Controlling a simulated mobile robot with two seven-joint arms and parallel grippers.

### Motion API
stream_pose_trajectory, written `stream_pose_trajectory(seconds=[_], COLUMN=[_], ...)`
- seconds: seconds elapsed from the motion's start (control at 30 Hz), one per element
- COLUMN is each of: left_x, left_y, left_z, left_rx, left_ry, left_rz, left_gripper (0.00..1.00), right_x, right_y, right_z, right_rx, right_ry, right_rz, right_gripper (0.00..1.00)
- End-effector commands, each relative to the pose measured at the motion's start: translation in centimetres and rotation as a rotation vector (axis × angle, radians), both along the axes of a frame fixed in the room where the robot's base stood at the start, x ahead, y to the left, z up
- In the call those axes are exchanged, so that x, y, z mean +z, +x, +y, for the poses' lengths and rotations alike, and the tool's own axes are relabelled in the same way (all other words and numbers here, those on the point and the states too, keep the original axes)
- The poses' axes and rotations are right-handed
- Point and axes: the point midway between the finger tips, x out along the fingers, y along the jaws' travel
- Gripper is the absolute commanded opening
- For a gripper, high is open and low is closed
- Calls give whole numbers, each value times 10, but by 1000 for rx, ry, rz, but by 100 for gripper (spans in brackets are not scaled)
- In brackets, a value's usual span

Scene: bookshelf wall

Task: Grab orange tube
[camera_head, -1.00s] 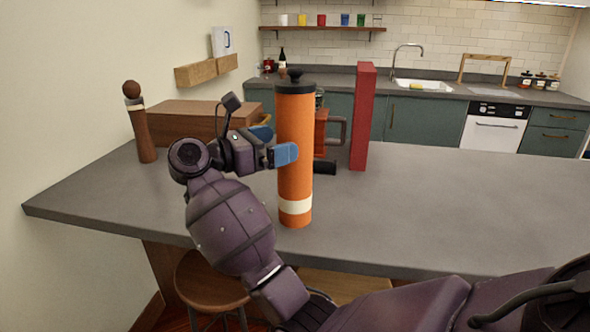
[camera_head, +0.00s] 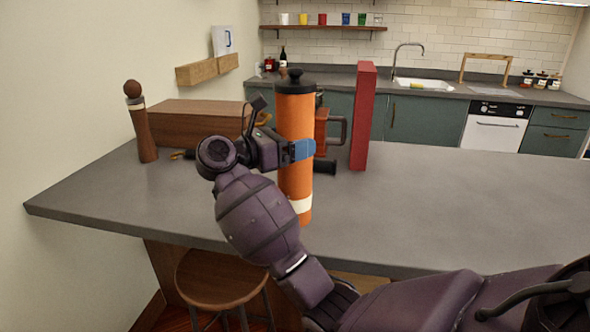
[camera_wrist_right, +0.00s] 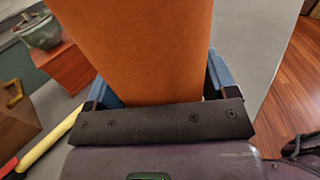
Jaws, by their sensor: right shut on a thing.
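The orange tube (camera_head: 294,112) stands upright on the grey counter, with a black knobbed cap and a cream band near its foot. My right gripper (camera_head: 300,150) is shut on it around mid-height, with a blue finger across its near side. In the right wrist view the tube (camera_wrist_right: 140,45) fills the space between the two blue fingers of my right gripper (camera_wrist_right: 158,85). The forearm and gripper hide part of the tube's left and lower side. My left gripper is not in view.
The grey counter (camera_head: 440,210) is clear to the right. A tall red block (camera_head: 362,115) and a reddish-brown grinder (camera_head: 322,130) stand close behind the tube. A wooden box (camera_head: 190,122) and a wooden pepper mill (camera_head: 141,125) stand at left. A stool (camera_head: 222,278) is below.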

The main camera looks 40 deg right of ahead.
Motion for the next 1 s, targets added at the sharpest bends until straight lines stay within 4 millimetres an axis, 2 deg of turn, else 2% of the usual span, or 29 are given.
stream_pose_trajectory(seconds=[0.03, 0.1, 0.33, 0.47, 0.67, 1.0], left_x=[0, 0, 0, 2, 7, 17], left_y=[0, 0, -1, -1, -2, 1], left_z=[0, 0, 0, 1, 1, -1], left_rx=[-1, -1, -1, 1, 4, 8], left_ry=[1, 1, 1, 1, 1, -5], left_rz=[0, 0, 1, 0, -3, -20], left_gripper=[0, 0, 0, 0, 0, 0], right_x=[0, 1, 2, 12, 50, 138], right_y=[0, 0, 0, 0, 0, -1], right_z=[0, 0, 0, 1, 1, 1], right_rx=[0, 0, 0, 1, 2, 2], right_ry=[0, 0, 0, 0, 2, 1], right_rz=[0, -1, -2, -5, -10, -9], right_gripper=[40, 33, 33, 33, 33, 33])
